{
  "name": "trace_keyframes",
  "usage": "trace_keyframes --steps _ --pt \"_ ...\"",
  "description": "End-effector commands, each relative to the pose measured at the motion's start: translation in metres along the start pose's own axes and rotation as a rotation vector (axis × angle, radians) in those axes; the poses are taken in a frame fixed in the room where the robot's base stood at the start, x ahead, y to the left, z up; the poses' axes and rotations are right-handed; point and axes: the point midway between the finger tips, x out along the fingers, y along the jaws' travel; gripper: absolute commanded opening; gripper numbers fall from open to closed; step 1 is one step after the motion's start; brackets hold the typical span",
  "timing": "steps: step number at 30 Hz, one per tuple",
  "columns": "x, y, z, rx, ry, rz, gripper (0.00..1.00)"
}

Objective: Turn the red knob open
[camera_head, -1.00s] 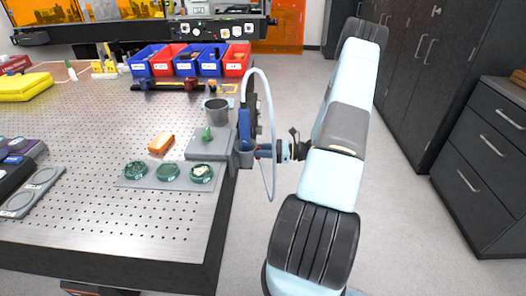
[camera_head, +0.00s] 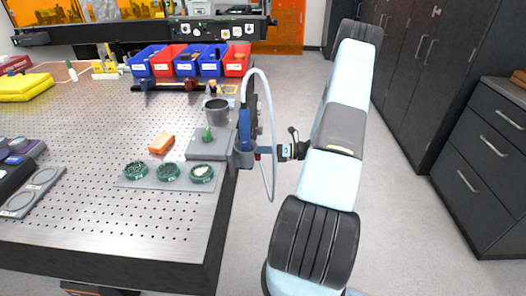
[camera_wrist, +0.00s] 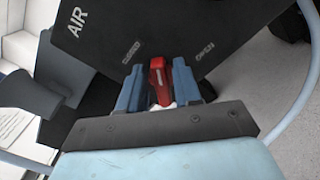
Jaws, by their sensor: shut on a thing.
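The red knob (camera_wrist: 158,80) is in the middle of the wrist view, on a dark panel (camera_wrist: 175,30) marked AIR. It stands between the two blue fingers of my gripper (camera_wrist: 160,90), which are shut on its sides. The knob's long side runs nearly up and down in the wrist view. Two small labels sit on the panel, left and right above the knob; they are too blurred to read surely. In the head view my gripper (camera_head: 264,151) reaches left to the panel at the table's right edge. The knob is mostly hidden there.
A pale hose (camera_head: 272,120) loops beside the panel and my gripper. Open floor lies right of my arm, before dark cabinets (camera_head: 425,70).

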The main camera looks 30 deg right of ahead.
Motion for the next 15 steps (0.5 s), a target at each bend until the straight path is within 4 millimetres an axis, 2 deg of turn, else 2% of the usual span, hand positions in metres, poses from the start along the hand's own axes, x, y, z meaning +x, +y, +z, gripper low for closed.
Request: trace_keyframes --steps 15 --pt "-0.0013 -0.0091 -0.0008 0.482 -0.002 -0.005 0.03"
